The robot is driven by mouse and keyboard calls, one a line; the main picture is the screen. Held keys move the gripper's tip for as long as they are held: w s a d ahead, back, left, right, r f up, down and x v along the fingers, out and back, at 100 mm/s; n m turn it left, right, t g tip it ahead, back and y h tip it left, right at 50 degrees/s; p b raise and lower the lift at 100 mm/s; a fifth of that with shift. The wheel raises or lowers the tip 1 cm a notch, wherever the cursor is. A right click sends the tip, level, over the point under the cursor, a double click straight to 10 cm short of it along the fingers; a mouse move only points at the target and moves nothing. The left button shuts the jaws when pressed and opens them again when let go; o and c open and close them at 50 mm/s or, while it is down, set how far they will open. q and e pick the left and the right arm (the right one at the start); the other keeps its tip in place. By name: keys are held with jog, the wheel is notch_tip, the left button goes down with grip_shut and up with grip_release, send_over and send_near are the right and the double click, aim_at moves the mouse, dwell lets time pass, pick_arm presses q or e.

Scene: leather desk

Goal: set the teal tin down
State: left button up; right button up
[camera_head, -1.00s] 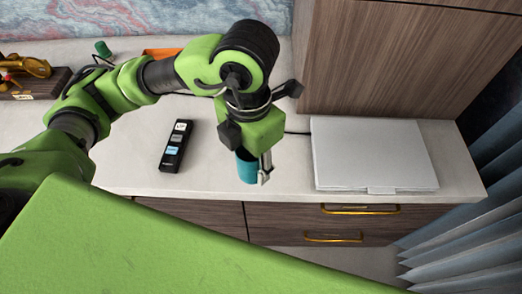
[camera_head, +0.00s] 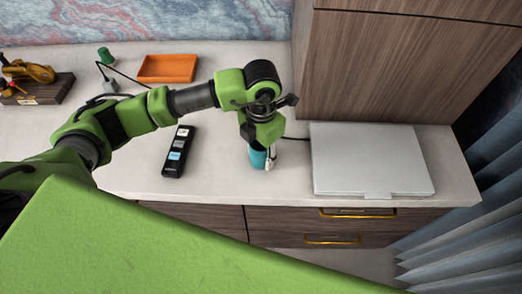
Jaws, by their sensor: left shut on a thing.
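The teal tin (camera_head: 257,157) is upright at the desk's middle, between the black remote-like device and the laptop. My left gripper (camera_head: 265,157) is shut on the teal tin from above, and its fingers and wrist hide the tin's upper part. The tin's base is at or very near the desk top; I cannot tell if it touches. My right gripper is not in view.
A black device (camera_head: 178,152) lies left of the tin. A closed silver laptop (camera_head: 370,160) lies to the right. An orange tray (camera_head: 167,68), a green object (camera_head: 105,56) and a gold figurine (camera_head: 30,72) stand farther back. The desk front (camera_head: 215,188) is clear.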

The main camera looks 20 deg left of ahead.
pick_arm(q)
jog(key=shift+f, duration=0.1)
jog(key=shift+f+b, duration=0.15)
jog(key=shift+b, duration=0.15)
jog(key=o, duration=1.1)
jog(key=shift+r, duration=0.4)
notch_tip(320, 180, up, 12)
jog(key=b, duration=0.1)
jog(key=shift+f, duration=0.2)
